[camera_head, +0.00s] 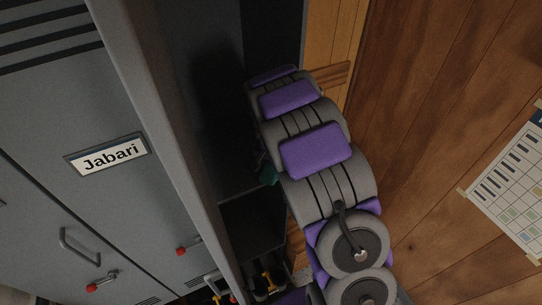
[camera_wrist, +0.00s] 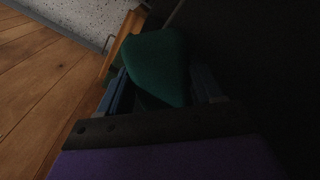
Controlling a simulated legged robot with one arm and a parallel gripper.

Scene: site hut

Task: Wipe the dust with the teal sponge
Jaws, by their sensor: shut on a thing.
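The teal sponge (camera_wrist: 158,62) is between the two fingers of my gripper (camera_wrist: 160,88) in the wrist view, and the gripper is shut on it. The arm hides most of my gripper there. The sponge is in front of a dark recess beside the grey locker. I cannot make out any dust in either view, and I cannot tell whether the sponge touches a surface.
Grey lockers (camera_head: 60,110) with a "Jabari" name plate (camera_head: 107,155) and red-tipped handles stand at left. A dark shelf (camera_head: 252,222) is below the sponge. A wooden wall (camera_head: 440,130) with a paper chart (camera_head: 512,190) is at right. Wooden planks (camera_wrist: 45,85) show in the wrist view.

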